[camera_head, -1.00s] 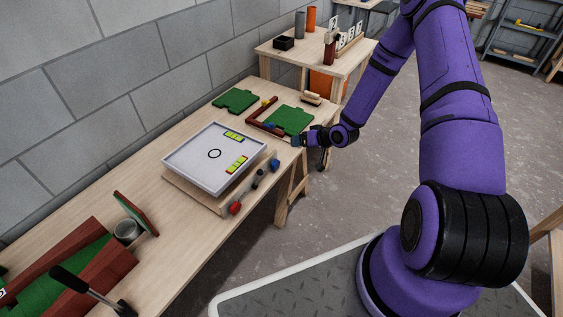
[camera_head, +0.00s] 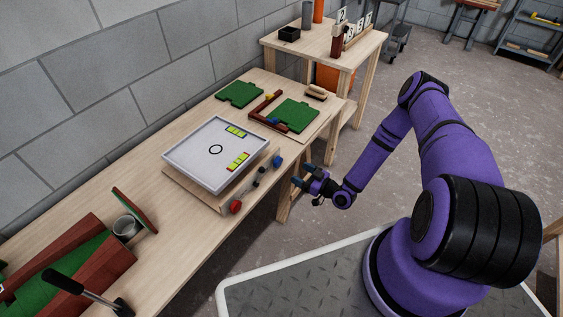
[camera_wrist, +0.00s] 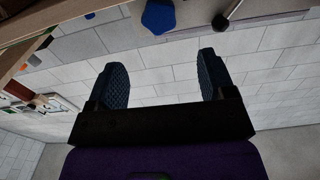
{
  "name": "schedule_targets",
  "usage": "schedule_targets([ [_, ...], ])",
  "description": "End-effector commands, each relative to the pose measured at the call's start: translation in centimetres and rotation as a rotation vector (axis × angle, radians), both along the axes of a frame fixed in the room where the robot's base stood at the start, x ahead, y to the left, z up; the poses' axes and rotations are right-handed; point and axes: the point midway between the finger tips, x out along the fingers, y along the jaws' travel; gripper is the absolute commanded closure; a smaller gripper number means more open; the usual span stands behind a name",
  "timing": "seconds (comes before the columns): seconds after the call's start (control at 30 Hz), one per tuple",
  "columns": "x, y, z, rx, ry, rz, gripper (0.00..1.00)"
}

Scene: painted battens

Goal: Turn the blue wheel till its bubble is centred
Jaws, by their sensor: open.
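The white tilting tray (camera_head: 190,160) sits on a wooden base on the bench, with a black ring mark near its middle. Two yellow-green bubble vials, one at the back (camera_head: 235,131) and one at the right side (camera_head: 238,161), lie on it; their bubbles are too small to read. The blue wheel (camera_head: 277,161) is on the base's front side, right of the red wheel (camera_head: 236,206). In the wrist view the blue wheel (camera_wrist: 158,16) is at the top, beyond the fingers. My gripper (camera_head: 303,176) is open and empty, a little right of the blue wheel, apart from it.
A black-knobbed rod (camera_wrist: 222,22) is near the blue wheel. Green plates (camera_head: 296,115) and a dark red angled batten (camera_head: 266,108) lie further along the bench. A metal cup (camera_head: 126,227) and red-brown blocks are at the near left. Open floor lies right of the bench.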

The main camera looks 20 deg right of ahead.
Motion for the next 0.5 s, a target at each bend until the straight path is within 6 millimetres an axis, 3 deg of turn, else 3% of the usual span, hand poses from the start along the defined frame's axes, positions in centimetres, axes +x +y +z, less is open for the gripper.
schedule_targets([
  [0.5, 6.7, 4.9, 0.0, -0.001, 0.001, 0.001, 0.24],
])
